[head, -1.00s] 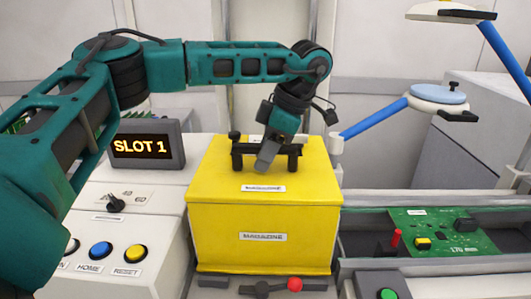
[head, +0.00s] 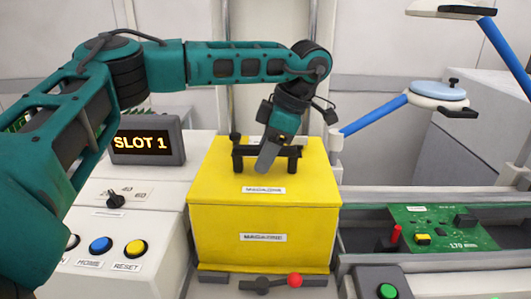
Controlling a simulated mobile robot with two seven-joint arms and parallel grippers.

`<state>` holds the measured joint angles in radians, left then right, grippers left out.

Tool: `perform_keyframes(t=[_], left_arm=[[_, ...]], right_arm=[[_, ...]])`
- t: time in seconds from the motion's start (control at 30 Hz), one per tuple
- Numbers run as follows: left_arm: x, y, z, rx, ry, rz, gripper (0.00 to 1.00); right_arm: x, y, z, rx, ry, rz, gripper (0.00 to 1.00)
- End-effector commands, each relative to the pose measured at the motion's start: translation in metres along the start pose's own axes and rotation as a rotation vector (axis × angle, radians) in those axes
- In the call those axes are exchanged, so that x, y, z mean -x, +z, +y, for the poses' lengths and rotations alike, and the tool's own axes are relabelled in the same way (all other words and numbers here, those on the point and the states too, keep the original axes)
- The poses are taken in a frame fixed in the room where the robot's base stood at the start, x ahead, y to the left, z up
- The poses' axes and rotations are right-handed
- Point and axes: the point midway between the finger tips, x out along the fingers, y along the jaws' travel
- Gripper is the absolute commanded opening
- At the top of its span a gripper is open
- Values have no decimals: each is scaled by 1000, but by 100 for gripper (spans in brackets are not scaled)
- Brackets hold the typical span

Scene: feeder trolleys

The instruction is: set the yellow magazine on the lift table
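The yellow magazine (head: 225,222) is a lidded box with a black bar handle (head: 240,153) on top. It stands upright in the middle of the head view, its base at a grey surface (head: 315,287) that shows only as a strip in front; whether this is the lift table, I cannot tell. My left gripper (head: 267,160) points down at the middle of the handle. One finger shows in front of the bar; the other is hidden, so its grip on the bar is unclear. My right gripper is not in view.
A control panel (head: 80,222) with buttons and a SLOT 1 display (head: 142,145) stands close on the left. A conveyor with a green circuit board (head: 445,230) is close on the right. A red-knobbed lever (head: 295,280) lies in front. Blue-armed lamps (head: 375,118) are at upper right.

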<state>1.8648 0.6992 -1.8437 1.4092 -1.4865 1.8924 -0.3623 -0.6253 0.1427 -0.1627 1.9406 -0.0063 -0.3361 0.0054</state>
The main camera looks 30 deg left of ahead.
Motion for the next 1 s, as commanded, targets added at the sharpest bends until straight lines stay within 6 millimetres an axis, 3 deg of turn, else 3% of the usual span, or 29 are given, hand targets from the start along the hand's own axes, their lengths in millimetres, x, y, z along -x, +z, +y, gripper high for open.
perform_keyframes(t=[0.13, 0.47, 0.73, 1.0], left_arm=[[-2, 0, 0, -1, -3, 2, 62], [0, 2, -1, -3, -6, 5, 62], [51, 2, 0, -3, -2, 1, 62], [109, 0, 0, 0, 0, 2, 62]], right_arm=[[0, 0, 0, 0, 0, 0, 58], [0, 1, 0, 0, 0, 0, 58], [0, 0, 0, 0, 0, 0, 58], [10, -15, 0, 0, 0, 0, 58]])
